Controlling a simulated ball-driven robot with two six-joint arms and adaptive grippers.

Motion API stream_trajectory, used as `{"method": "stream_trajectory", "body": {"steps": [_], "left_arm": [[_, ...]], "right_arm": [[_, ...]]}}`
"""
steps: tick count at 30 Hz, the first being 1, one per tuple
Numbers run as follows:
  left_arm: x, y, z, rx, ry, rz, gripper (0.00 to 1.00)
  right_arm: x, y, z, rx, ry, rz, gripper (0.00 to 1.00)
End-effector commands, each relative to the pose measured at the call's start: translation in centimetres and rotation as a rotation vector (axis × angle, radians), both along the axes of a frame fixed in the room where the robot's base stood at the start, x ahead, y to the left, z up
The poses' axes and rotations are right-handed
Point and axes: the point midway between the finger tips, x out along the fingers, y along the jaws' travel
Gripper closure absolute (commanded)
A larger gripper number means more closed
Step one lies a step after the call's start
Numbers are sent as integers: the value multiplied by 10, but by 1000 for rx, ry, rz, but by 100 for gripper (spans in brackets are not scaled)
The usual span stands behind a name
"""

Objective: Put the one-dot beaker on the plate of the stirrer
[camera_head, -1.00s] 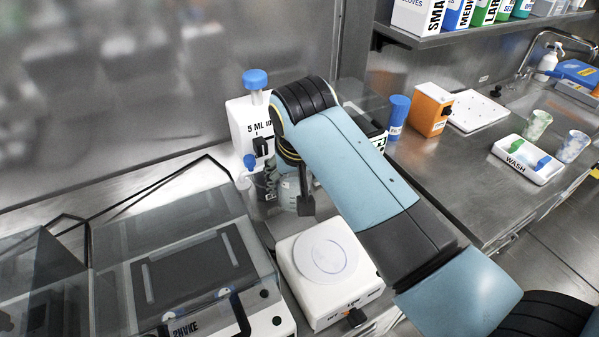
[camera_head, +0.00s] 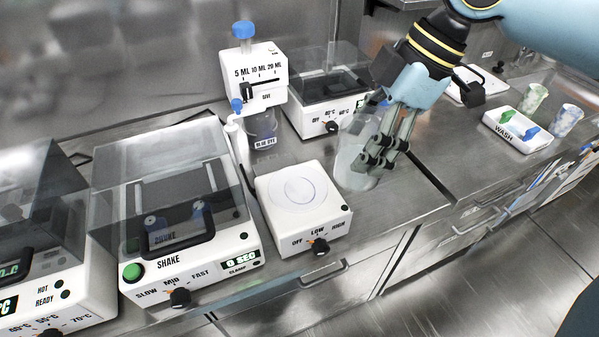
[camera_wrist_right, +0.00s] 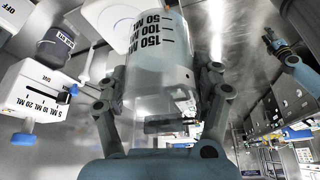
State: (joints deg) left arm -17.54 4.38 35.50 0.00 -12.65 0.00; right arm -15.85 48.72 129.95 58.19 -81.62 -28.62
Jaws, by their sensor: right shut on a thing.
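My right gripper (camera_head: 372,160) is shut on a clear beaker (camera_head: 350,160), held to the right of the stirrer in the head view. I cannot tell how high the beaker is above the counter. A small blue and dark arm part, seemingly my left gripper (camera_wrist_right: 270,40), shows at the right wrist view's right, its jaws unclear.
A shaker (camera_head: 185,265) stands left of the stirrer. Behind are a dispenser (camera_head: 258,75), a dark container (camera_head: 262,125) labelled blue dye, and a lidded heater (camera_head: 318,115). A wash tray (camera_head: 518,135) and two patterned cups are at right.

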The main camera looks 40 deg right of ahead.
Motion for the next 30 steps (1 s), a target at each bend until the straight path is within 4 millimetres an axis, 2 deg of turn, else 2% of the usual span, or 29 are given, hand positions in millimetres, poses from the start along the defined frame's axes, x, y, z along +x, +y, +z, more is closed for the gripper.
{"method": "stream_trajectory", "body": {"steps": [3, 6, 12, 16, 22, 27, 30], "left_arm": [[16, 1, -2, 0, -24, -2, 60], [20, 1, -4, 1, -29, -2, 60], [12, 3, -3, 4, -16, -2, 60], [3, 4, -2, 4, -3, -1, 60], [2, 4, -1, 4, -1, -2, 60], [3, 4, 3, 4, -3, -1, 60], [4, 4, 3, 4, -4, -1, 60]], "right_arm": [[13, 6, -8, 9, -6, 1, 71], [31, 12, -18, 14, -6, -1, 71], [76, 25, -45, 12, -1, -1, 71], [98, 29, -59, 7, -1, 1, 71], [109, 32, -72, 3, 2, 2, 71], [108, 32, -98, 3, 5, 2, 71], [109, 32, -107, 2, 2, 3, 71]]}}
